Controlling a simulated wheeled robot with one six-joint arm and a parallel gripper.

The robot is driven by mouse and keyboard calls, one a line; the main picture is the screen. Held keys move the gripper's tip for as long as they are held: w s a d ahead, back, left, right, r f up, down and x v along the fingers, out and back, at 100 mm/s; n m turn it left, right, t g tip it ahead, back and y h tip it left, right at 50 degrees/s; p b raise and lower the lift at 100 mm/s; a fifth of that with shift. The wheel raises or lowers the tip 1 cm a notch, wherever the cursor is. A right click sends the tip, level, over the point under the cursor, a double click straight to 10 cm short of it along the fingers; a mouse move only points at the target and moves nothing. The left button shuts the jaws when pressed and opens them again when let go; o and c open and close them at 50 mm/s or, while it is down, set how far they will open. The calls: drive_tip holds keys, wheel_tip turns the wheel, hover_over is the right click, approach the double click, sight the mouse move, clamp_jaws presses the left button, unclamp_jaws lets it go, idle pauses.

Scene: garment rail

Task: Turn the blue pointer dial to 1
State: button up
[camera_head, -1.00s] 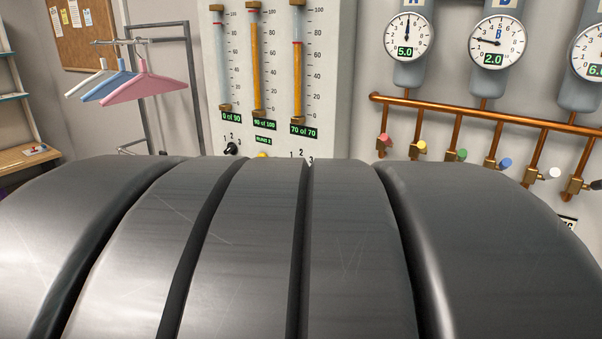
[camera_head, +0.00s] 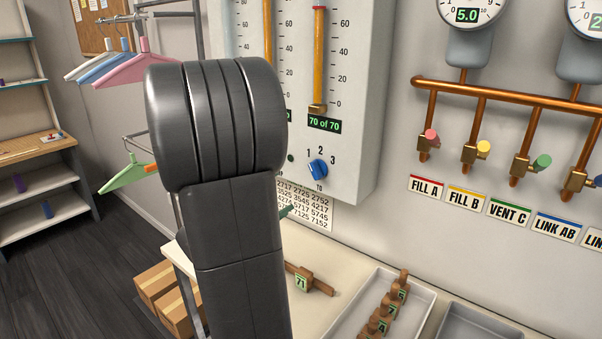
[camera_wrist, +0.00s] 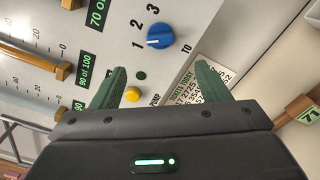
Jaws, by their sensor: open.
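The blue pointer dial (camera_head: 318,169) is on the lower part of the pale gauge panel, under the numbers 1, 2 and 3. In the wrist view the dial (camera_wrist: 160,37) sits ahead of the fingers, and its white pointer mark appears to face the 2. My gripper (camera_wrist: 163,77) is open and empty. Its two green fingers are spread below the dial in that view, apart from it. In the head view my arm hides most of the gripper; only a green fingertip shows beside the arm, below the panel.
A yellow button (camera_wrist: 133,94) and a small dark green button (camera_wrist: 140,75) lie between the fingers in the wrist view. A number sheet (camera_head: 313,211) hangs below the panel. Copper pipes with coloured valves (camera_head: 483,146) are at right. Grey trays (camera_head: 345,325) stand on the bench.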

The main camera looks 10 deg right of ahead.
sight(315, 171)
drive_tip(key=p+x, duration=0.3)
drive_tip(key=x, duration=1)
drive_tip(key=shift+w+d+p, duration=0.15)
drive_tip(key=shift+d+p, duration=0.15)
drive_tip(key=shift+p, duration=0.05)
drive_tip(key=shift+c, duration=0.2)
